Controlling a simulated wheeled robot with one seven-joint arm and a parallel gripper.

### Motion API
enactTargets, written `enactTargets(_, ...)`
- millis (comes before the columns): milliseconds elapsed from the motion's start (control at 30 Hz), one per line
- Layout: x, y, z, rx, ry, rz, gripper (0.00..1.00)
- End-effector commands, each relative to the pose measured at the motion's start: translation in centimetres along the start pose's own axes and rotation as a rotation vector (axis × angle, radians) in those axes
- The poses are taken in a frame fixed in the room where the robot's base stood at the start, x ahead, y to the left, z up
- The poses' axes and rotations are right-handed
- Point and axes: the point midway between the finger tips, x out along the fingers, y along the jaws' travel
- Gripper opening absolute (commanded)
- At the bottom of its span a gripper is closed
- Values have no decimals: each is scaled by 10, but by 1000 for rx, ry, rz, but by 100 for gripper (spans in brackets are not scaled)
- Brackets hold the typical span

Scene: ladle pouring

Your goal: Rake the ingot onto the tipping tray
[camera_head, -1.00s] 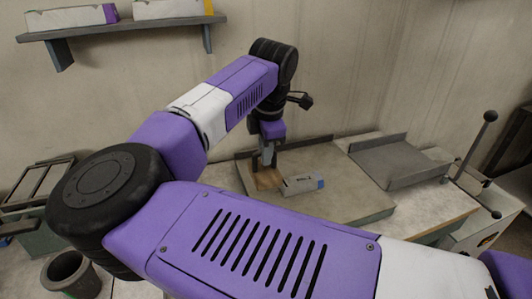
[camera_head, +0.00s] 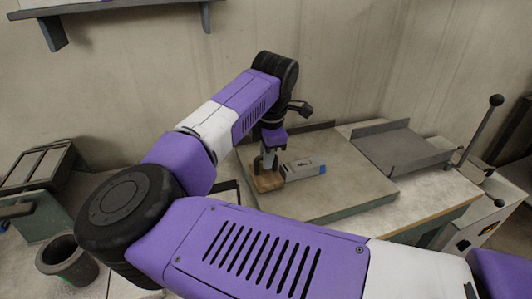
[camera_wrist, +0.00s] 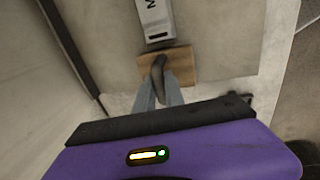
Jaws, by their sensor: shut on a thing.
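The ingot (camera_head: 305,169) is a pale grey bar with dark lettering and a blue end. It lies flat on a grey board, its blue end to the right. My gripper (camera_head: 267,163) is shut on the dark knob-like handle of a wooden block (camera_head: 268,184), which seems to be the rake. The block is at the ingot's left end; whether they touch is unclear. In the wrist view the handle (camera_wrist: 158,68) is between my fingers, and the ingot (camera_wrist: 155,16) is just beyond the block (camera_wrist: 185,63). The grey tipping tray (camera_head: 402,141) stands empty right of the board.
The board (camera_head: 345,195) has clear space between ingot and tray and a raised rim along its back. A lever with a black knob (camera_head: 496,101) stands right of the tray. A dark cup (camera_head: 64,256) and a rack (camera_head: 38,168) are at the left.

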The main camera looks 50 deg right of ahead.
Motion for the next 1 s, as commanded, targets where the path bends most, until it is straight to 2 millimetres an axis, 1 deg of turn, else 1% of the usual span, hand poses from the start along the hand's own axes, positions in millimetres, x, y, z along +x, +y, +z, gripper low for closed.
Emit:
enactTargets(33,5,-1,0,0,-1,0,0)
enactTargets(100,-1,0,6,1,-3,-1,0)
enactTargets(1000,1,0,71,1,-2,0,0)
